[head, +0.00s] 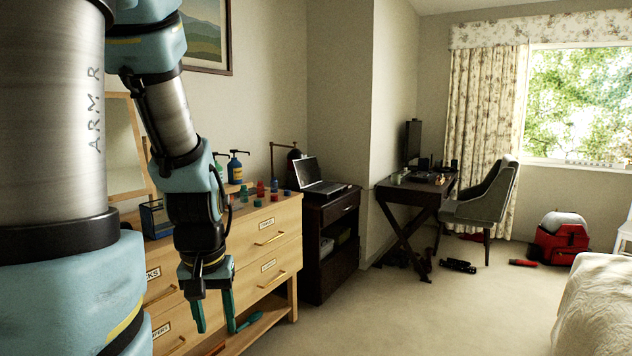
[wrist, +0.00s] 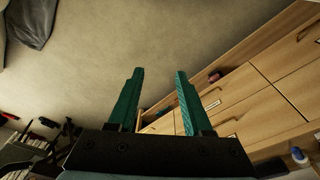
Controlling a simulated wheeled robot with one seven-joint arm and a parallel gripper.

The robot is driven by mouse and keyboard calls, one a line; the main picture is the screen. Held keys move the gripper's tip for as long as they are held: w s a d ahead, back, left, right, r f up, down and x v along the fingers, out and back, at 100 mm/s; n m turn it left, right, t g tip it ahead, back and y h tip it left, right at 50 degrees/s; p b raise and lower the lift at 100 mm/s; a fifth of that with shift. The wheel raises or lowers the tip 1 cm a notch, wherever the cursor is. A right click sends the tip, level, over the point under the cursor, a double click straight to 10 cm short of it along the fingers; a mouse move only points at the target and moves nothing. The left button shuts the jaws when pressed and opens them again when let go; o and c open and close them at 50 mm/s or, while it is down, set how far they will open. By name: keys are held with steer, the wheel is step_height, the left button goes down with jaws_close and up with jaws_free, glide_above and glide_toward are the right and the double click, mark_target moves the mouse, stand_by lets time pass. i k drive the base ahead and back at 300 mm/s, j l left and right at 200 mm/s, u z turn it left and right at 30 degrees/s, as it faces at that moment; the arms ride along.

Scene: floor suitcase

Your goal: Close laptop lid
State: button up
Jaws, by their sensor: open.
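An open laptop (head: 317,178) sits on top of a dark nightstand in the head view, its lid raised and its keyboard showing. My gripper (head: 215,329) hangs down in front of the light wooden dresser, nearer to me and to the left of the laptop, well apart from it. In the wrist view my gripper (wrist: 155,88) has its two teal fingers spread, with only carpet between them. The laptop cannot be made out in the wrist view.
The dresser (head: 262,240) with bottles on top stands beside the dark nightstand (head: 330,240). A desk (head: 410,200) with a monitor and a grey chair (head: 485,205) are farther back. A red backpack (head: 560,240) and a bed (head: 598,305) are at right. Carpet in the middle is mostly clear.

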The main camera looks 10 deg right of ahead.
mark_target(307, 169)
steer(key=i+l+z, duration=0.55)
steer(key=i, duration=0.25)
steer(key=i+l+z, duration=0.25)
steer(key=i, duration=0.65)
steer(key=i+z, duration=0.3)
steer(key=i, duration=0.6)
steer(key=i+l+u, duration=0.15)
steer(key=i+u, duration=0.35)
steer(key=i+l+u, duration=0.35)
steer(key=i+u, duration=0.15)
steer(key=i+l+u, duration=0.5)
steer(key=k, duration=0.05)
